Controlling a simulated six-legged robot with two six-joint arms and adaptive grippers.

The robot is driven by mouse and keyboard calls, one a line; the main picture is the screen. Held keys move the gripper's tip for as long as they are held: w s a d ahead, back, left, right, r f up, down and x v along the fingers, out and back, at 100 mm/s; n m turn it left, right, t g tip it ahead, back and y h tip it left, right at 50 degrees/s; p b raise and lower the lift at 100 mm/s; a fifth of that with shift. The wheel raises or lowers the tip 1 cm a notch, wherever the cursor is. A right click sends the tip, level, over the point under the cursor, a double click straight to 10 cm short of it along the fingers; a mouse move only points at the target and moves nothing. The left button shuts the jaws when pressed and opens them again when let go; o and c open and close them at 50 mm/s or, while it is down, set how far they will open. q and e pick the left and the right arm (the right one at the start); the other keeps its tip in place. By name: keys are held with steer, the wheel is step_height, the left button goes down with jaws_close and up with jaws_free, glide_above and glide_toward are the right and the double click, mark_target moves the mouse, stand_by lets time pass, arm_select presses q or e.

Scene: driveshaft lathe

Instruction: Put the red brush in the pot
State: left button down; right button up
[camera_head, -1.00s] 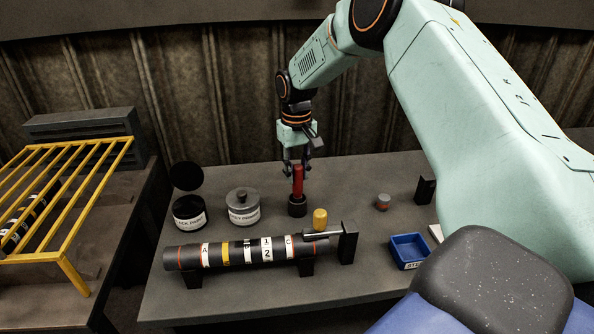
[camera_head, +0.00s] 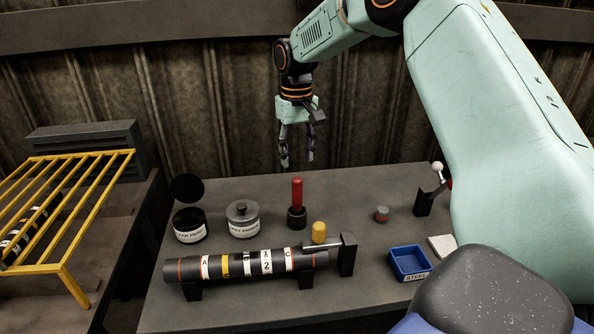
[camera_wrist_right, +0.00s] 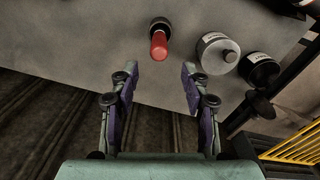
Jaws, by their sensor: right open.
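The red brush (camera_head: 297,191) stands upright on the grey table, its lower end at a short black cylinder (camera_head: 296,218); I cannot tell whether that is a holder or part of the brush. It also shows in the right wrist view (camera_wrist_right: 158,46). My right gripper (camera_head: 299,164) is open and empty, raised above and behind the brush, apart from it. A black pot with a white label (camera_head: 190,225) stands at the left with a black disc (camera_head: 187,188) behind it. A grey pot with a knobbed lid (camera_head: 242,221) stands between it and the brush. My left gripper is not in view.
A dark banded shaft (camera_head: 220,266) lies on supports along the front, with a yellow-knobbed part (camera_head: 319,231) near its right end. A blue tray (camera_head: 409,277), a small grey-red piece (camera_head: 382,214) and a white-knobbed lever (camera_head: 437,168) are right. A yellow rack (camera_head: 75,195) is left.

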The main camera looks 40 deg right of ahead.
step_height(320, 180, up, 3)
steer(key=shift+r, duration=0.2)
steer(key=shift+w+f, duration=0.1)
steer(key=shift+w, duration=0.05)
stand_by(0.3)
steer(key=shift+c, duration=0.4)
stand_by(0.5)
